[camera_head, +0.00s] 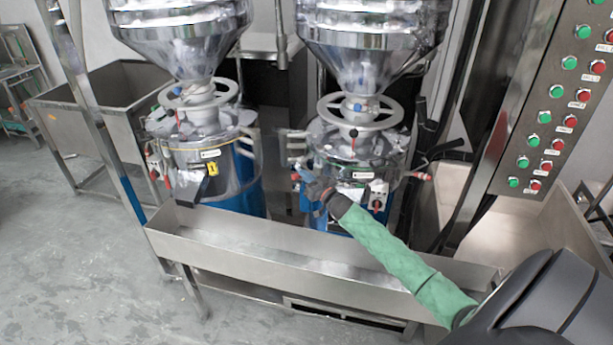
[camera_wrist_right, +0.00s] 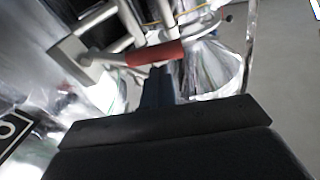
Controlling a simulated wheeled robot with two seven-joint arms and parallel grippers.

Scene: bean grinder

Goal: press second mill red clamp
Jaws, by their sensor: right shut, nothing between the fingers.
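The second mill (camera_head: 360,160) is the right one of two steel mills with blue bases. Its red clamp (camera_wrist_right: 155,53) shows as a red handle on a metal bracket in the right wrist view; in the head view a small red bit shows at the mill's left side. My right gripper (camera_head: 318,190) is at the mill's front left, on the end of my green-sleeved arm. It is shut and empty. In the wrist view its fingers (camera_wrist_right: 158,82) end right below the red handle; whether they touch it I cannot tell. My left gripper is out of view.
A long steel trough (camera_head: 250,250) runs in front of both mills, under my right arm. The first mill (camera_head: 205,160) stands to the left. A panel of green and red buttons (camera_head: 550,110) is at the right. Open floor (camera_head: 70,260) lies at the left.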

